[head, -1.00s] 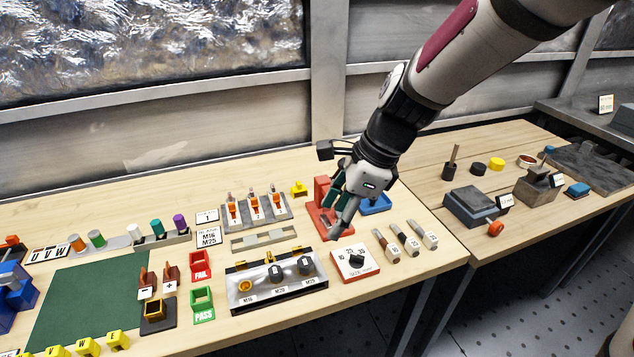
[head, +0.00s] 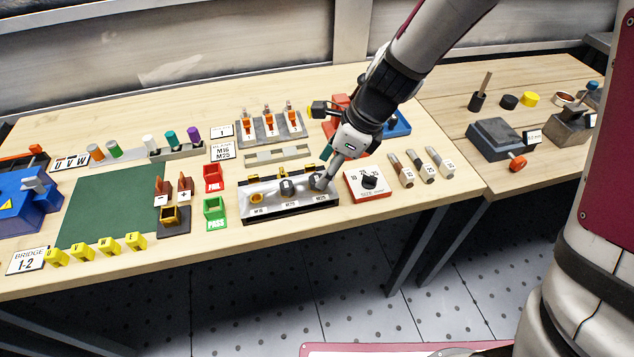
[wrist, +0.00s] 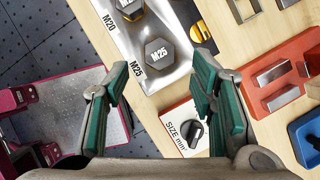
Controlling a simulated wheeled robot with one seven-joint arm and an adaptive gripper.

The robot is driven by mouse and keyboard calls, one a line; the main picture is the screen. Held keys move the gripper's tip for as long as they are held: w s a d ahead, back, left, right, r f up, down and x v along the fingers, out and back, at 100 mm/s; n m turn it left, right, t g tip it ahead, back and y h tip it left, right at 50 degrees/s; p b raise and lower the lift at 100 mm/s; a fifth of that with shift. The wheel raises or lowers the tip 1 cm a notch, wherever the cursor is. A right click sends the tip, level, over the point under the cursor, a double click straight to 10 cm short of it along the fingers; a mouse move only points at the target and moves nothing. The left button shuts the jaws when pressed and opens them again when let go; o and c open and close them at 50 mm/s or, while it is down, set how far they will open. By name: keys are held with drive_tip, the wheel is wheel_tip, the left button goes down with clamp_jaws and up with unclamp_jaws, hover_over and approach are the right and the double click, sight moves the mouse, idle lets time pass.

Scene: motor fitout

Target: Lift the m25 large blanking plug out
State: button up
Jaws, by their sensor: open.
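The M25 large blanking plug (wrist: 161,53) is a dark grey hexagonal plug marked M25, seated at the end of a metal-topped panel (head: 272,201). In the head view the plug (head: 315,183) is partly hidden by my gripper (head: 325,174). My gripper is open and empty, just above the plug. In the wrist view its green-padded fingers (wrist: 162,72) stand apart, one to each side of the plug's line, with the plug ahead of and roughly between the tips. No contact shows.
The M20 plug (head: 287,187) sits close on the left, then the brass M16 one (head: 256,198). A size selector box (head: 366,184) stands right of the panel, with several tagged parts (head: 420,168) beyond. A red stand (wrist: 283,78) and blue tray (head: 398,124) lie behind.

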drive_tip(key=shift+x, duration=1.85)
drive_tip(key=shift+a, duration=0.15)
drive_tip(key=c, duration=1)
drive_tip(key=shift+r, duration=0.1)
drive_tip(key=shift+r, duration=0.8)
drive_tip(key=shift+s+r, duration=0.25)
drive_tip(key=shift+r, duration=0.85)
drive_tip(key=shift+s+a+r+p, duration=0.2)
drive_tip(key=shift+s+p, duration=0.65)
drive_tip(key=shift+s, duration=1.75)
drive_tip(key=shift+s+a+r+p, duration=0.2)
drive_tip(key=shift+s+p, duration=0.65)
drive_tip(key=shift+s, duration=1.7)
drive_tip(key=shift+s+a+r+p, duration=0.2)
drive_tip(key=shift+s+p, duration=0.65)
drive_tip(key=shift+s, duration=1.75)
